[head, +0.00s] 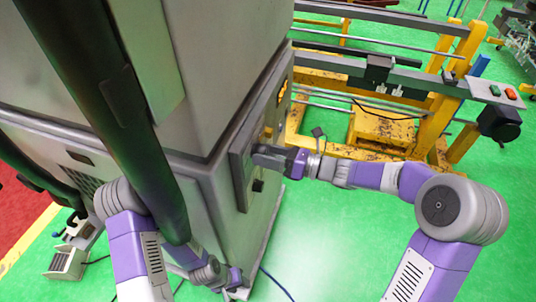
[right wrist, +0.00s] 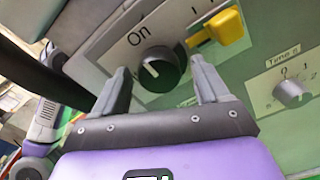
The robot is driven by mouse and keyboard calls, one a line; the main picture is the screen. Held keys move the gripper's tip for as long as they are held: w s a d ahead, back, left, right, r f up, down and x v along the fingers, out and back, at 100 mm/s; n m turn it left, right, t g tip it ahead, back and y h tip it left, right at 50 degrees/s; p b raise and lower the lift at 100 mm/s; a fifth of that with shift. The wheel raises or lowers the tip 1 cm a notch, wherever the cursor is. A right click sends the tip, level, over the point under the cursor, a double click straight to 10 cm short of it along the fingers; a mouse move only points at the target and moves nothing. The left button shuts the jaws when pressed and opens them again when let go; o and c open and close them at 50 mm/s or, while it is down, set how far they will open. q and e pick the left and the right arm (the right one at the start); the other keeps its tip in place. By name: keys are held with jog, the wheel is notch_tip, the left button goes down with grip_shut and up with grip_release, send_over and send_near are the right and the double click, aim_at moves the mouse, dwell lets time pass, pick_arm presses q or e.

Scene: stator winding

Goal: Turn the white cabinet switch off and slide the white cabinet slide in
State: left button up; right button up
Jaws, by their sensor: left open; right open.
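The white cabinet (head: 225,60) stands at the left and centre of the head view, with a control panel on its right-hand face. In the right wrist view a black rotary switch (right wrist: 160,69) with a white pointer line sits on a light plate under the word "On". My right gripper (right wrist: 162,78) is open, its two fingers on either side of the switch; I cannot tell whether they touch it. In the head view my right gripper (head: 266,153) is at the panel. My left gripper (head: 229,278) is open, low beside the cabinet's base.
A yellow handle (right wrist: 226,30) sits just right of the switch, close to the right finger. A smaller grey knob (right wrist: 291,92) is further right. A yellow frame (head: 440,90) with rails stands behind my right arm. Green floor (head: 335,240) is clear between my arms.

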jog(key=c, duration=1.1)
jog(key=shift+o, duration=0.2)
jog(key=shift+w+n+b, duration=0.15)
jog(key=shift+n+b, duration=8.95)
jog(key=shift+b, duration=0.45)
